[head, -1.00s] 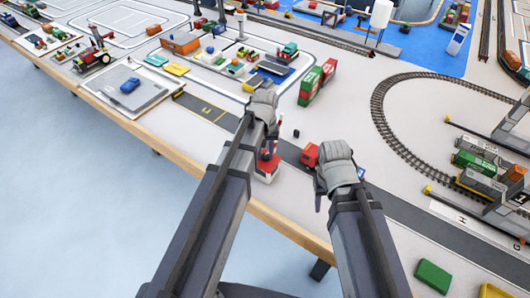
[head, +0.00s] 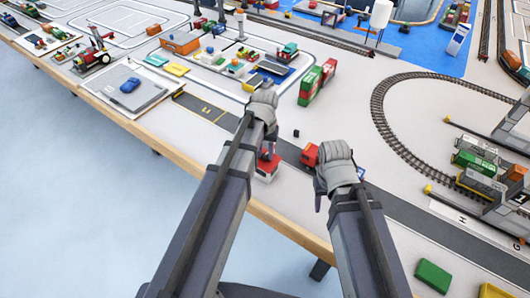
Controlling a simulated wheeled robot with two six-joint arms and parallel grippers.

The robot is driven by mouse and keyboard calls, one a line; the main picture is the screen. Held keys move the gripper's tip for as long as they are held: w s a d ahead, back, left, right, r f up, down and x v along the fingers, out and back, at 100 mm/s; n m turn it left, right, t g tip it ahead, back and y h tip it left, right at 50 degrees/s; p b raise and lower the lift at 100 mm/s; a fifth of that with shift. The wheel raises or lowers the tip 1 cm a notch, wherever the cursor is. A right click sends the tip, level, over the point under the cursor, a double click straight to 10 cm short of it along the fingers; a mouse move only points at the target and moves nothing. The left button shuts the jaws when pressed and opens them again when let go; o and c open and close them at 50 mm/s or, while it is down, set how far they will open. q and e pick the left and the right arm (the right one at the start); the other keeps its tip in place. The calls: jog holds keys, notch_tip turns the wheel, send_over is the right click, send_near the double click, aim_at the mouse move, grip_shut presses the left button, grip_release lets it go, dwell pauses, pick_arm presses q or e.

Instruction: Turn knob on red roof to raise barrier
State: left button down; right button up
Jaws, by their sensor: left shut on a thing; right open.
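A small booth with a red roof (head: 267,168) and a pale base stands by the grey road near the table's front edge, partly covered by my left arm. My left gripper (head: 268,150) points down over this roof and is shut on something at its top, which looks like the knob. The knob itself is hidden by the fingers and wrist. I cannot make out the barrier. My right gripper (head: 319,197) is open and empty, to the right of the booth, beside a red truck (head: 310,155).
The road (head: 400,210) runs along the front of the table. Red and green containers (head: 318,82) stand beyond the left gripper. A curved rail track (head: 378,120) lies to the right. A green block (head: 433,276) lies at front right. The pale floor between containers and track is mostly clear.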

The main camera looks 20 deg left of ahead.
aim_at(265, 156)
pick_arm(q)
jog(key=c, duration=0.6)
grip_release()
jog(key=shift+r, duration=0.1)
notch_tip(265, 156, up, 8)
jog(key=p, duration=0.8)
jog(key=shift+f, duration=0.2)
jog(key=s+d+m+y, duration=0.1)
jog(key=s+d+m, duration=0.3)
jog(key=s+d, duration=0.6)
jog(key=s, duration=0.4)
jog(key=shift+s+d, duration=0.15)
jog(key=shift+s, duration=0.1)
